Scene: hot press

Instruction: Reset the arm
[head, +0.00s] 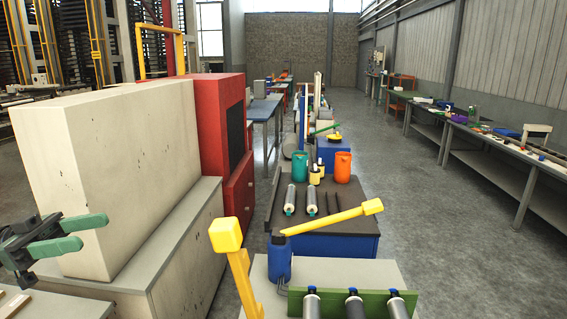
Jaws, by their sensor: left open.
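My left gripper (94,232) is at the left edge, with green fingers spread apart and nothing between them. It shows in front of the lower left part of a large worn off-white machine block (110,180); I cannot tell how far apart they are. My right gripper is not in view. Two yellow levers with block-shaped ends stand in the lower middle: one upright (240,275), the other slanting up to the right (335,219).
A grey-topped bench (265,296) with a green rack of rollers (375,303) is in front. Behind it, a dark-topped blue bench (345,243) holds rollers, an orange container (342,167) and a teal one (299,166). A long workbench (500,150) lines the right; the floor (440,230) between is clear.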

